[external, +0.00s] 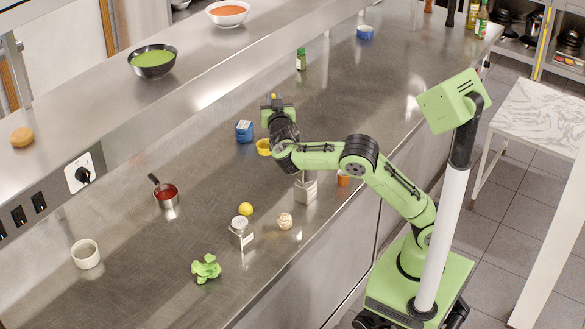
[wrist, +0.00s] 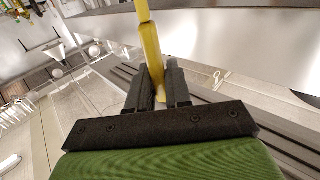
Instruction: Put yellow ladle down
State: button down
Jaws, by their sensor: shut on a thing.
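My gripper (external: 275,106) is over the steel counter (external: 330,100), left of my arm's elbow. In the wrist view, the two dark fingers of my gripper (wrist: 160,84) are shut on the yellow handle of the ladle (wrist: 150,45). In the external view, a small yellow tip of the ladle (external: 273,97) shows above the gripper. A yellow cup shape (external: 264,147) shows just below the gripper; it looks like the ladle's bowl. I cannot tell whether it touches the counter. My gripper hides the middle of the handle.
A blue box (external: 244,131) stands close left of the yellow shape. A green-capped jar (external: 301,59) is behind. An orange cup (external: 343,178) and a metal-topped box (external: 305,190) are near the front edge. A red-filled saucepan (external: 166,194) is left.

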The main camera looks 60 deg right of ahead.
notch_tip(320, 180, down, 17)
jog(key=shift+w+b, duration=0.1)
jog(key=shift+b, duration=0.55)
jog(key=c, duration=1.1)
grip_release()
jog(key=shift+r, duration=0.1)
jog(key=shift+o, duration=0.2)
jog(key=shift+a, duration=0.15)
jog(key=v, duration=1.2)
jog(key=shift+b, duration=0.45)
